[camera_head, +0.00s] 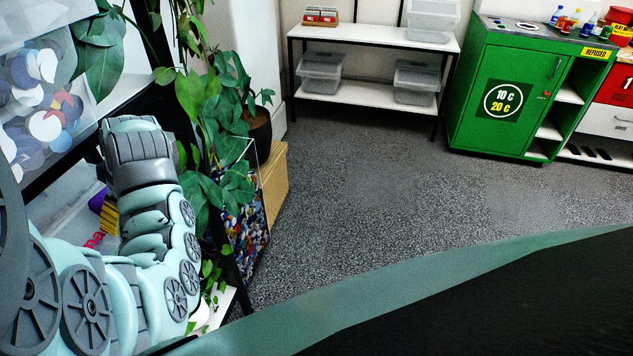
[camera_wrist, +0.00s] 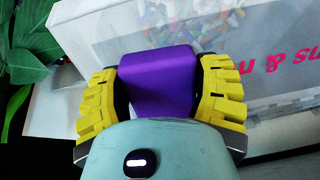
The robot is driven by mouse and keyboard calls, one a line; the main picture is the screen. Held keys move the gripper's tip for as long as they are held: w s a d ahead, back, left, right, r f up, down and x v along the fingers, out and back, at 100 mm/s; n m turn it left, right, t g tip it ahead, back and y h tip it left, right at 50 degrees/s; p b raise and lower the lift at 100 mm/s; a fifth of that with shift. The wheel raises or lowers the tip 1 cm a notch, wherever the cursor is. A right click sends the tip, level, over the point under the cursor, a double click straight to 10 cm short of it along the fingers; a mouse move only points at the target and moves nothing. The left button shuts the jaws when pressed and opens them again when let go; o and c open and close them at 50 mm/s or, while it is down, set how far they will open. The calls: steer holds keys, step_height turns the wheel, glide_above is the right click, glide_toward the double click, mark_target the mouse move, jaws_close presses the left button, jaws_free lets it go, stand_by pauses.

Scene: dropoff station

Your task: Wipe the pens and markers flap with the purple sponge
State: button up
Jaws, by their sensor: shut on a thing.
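The purple sponge (camera_wrist: 160,88) is held between the yellow fingers of my gripper (camera_wrist: 160,95). In the head view the sponge (camera_head: 98,200) shows as a small purple patch, with the yellow fingers (camera_head: 108,214) partly hidden behind my arm. The pens and markers flap (camera_wrist: 268,80) is a clear panel with pink upside-down lettering, partly readable, in the wrist view. The sponge overlaps its lower left part there; I cannot tell whether they touch. In the head view a piece of the flap with pink letters (camera_head: 95,241) shows beside my arm.
Leafy plants (camera_head: 205,120) hang close to my arm; leaves (camera_wrist: 28,50) also show at the wrist view's left. A clear bin of colored discs (camera_head: 50,95) is above. A bin of bottle caps (camera_head: 245,225) stands below. The grey floor (camera_head: 370,180) is open toward the green cabinet (camera_head: 500,90).

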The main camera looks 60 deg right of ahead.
steer(key=shift+w+d+f+b, duration=0.1)
steer(key=shift+w+d+b, duration=0.15)
steer(key=shift+d+b, duration=0.4)
steer(key=shift+w+d+f+b, duration=0.1)
steer(key=shift+w+d+b, duration=0.1)
steer(key=shift+d+b, duration=0.45)
steer(key=shift+d+r, duration=0.15)
steer(key=shift+d, duration=0.35)
steer(key=b, duration=0.1)
steer(key=d+b, duration=0.1)
steer(key=w+d+b, duration=0.1)
steer(key=shift+d+f, duration=0.25)
steer(key=shift+w+d+r+b, duration=0.1)
steer(key=shift+w+d+b, duration=0.15)
steer(key=shift+d+b, duration=0.35)
steer(key=shift+r, duration=0.1)
steer(key=shift+a, duration=0.15)
